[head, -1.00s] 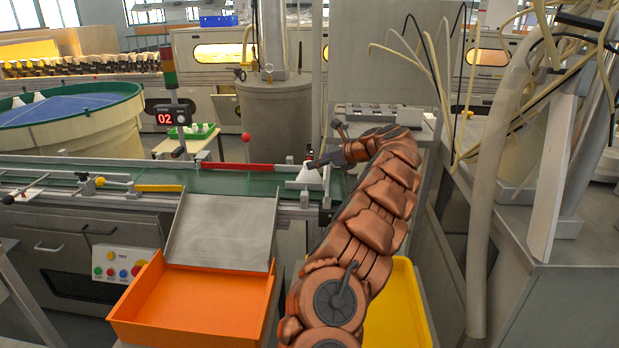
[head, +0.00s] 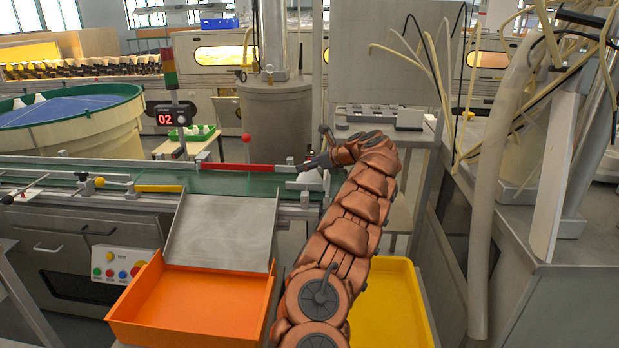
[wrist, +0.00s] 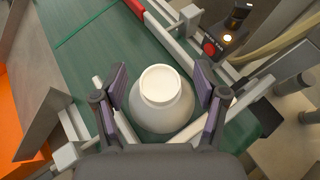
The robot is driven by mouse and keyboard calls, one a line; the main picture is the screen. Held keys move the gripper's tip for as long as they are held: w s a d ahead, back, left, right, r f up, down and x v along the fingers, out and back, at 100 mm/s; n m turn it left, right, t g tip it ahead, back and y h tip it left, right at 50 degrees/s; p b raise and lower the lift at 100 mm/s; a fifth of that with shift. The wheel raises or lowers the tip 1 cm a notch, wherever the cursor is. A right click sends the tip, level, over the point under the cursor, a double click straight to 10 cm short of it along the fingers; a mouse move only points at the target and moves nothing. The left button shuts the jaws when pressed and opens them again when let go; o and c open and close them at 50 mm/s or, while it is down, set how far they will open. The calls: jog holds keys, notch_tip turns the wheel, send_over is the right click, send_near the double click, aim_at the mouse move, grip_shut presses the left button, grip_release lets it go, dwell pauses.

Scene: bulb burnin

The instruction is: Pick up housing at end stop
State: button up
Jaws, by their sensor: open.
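The white, round-necked housing (wrist: 165,98) stands upright on the green conveyor belt (wrist: 95,42) in the wrist view, at the corner of the metal guide rails. My gripper (wrist: 160,78) is open, with one dark finger pad on each side of the housing. A small gap shows between the housing and each pad. In the head view my gripper (head: 308,166) is over the right end of the belt, and I cannot make out the housing there.
A red bar (head: 238,168) runs along the belt's far side. A metal chute (head: 222,232) slopes into an orange tray (head: 185,305). A yellow tray (head: 395,310) lies beside my arm. A dark fixture with a red button (wrist: 212,47) stands beyond the rail.

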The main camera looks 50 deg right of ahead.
jog(key=shift+f, duration=0.1)
grip_shut()
dwell(0.4)
